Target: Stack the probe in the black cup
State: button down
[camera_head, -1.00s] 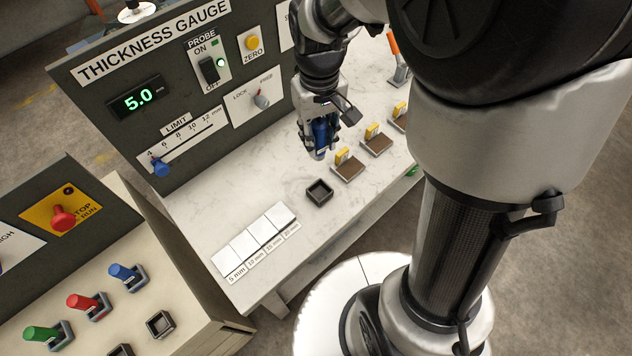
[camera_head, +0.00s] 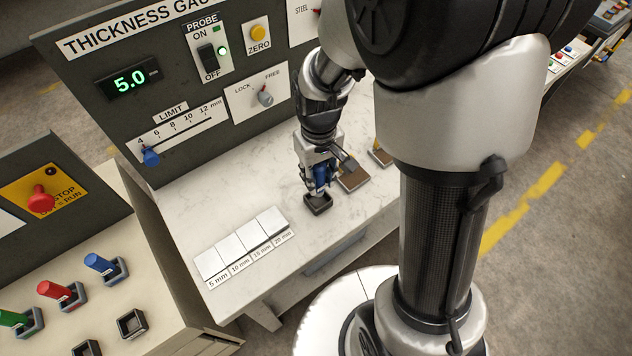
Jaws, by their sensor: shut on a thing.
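The black cup (camera_head: 318,205) is a small square open-topped holder on the white marble bench. My gripper (camera_head: 319,187) is right above the cup, pointing down, and shut on the blue probe (camera_head: 321,174). The probe's lower end is at or just over the cup's opening; I cannot tell whether it is inside. The gripper hides part of the probe and the cup's back edge.
White gauge plates (camera_head: 240,243) lie to the left on the bench (camera_head: 190,205). The thickness gauge panel (camera_head: 180,90) rises behind. A control desk (camera_head: 150,290) with coloured handles is at lower left.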

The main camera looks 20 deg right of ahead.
aim_at(318, 188)
jog(key=shift+f+b, duration=0.8)
jog(key=shift+f, duration=1.55)
jog(key=shift+f, duration=0.1)
jog(key=shift+f+b, duration=0.25)
jog(key=shift+b, duration=0.05)
jog(key=c, duration=1.3)
grip_release()
jog(key=shift+r, duration=0.1)
